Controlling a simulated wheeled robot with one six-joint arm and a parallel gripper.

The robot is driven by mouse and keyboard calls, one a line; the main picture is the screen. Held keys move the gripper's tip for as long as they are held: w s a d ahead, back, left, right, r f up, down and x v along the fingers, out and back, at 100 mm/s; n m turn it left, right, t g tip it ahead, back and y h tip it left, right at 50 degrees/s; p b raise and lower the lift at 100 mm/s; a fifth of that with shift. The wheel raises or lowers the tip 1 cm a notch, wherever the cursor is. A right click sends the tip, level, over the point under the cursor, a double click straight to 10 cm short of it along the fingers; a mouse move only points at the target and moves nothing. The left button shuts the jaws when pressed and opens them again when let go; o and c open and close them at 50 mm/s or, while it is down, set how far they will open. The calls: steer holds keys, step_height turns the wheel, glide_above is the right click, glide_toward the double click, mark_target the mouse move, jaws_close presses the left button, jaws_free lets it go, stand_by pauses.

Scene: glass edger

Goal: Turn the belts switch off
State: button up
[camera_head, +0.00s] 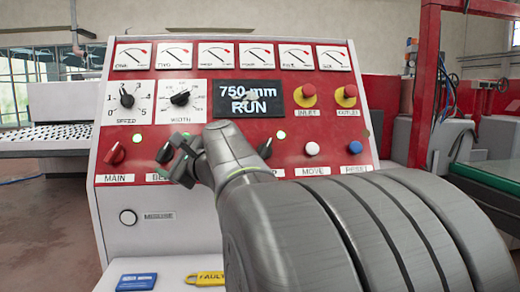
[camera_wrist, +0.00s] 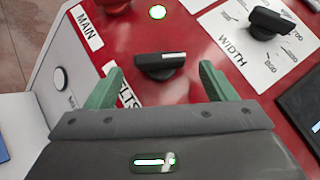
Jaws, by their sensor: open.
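The belts switch is a black rotary knob with a white line along it, on the red panel. In the wrist view the belts switch (camera_wrist: 160,65) lies just beyond and between my two green fingertips. In the head view the belts switch (camera_head: 164,153) is partly hidden by my gripper (camera_head: 176,166). My gripper also shows in the wrist view (camera_wrist: 160,75), open, with a finger on each side of the knob and nothing held. Its label (camera_wrist: 128,97) is partly covered by my gripper. I cannot tell whether the fingers touch the panel.
The red MAIN knob (camera_head: 115,153) is left of the belts switch. A lit green lamp (camera_wrist: 158,12) sits by it. The WIDTH dial (camera_head: 181,98) is above. The display (camera_head: 247,98) reads 750 mm RUN. Another black knob (camera_head: 265,148) stands right, beside my arm.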

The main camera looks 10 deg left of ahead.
mark_target(166, 153)
steer(key=shift+x, duration=1.55)
steer(key=c, duration=1)
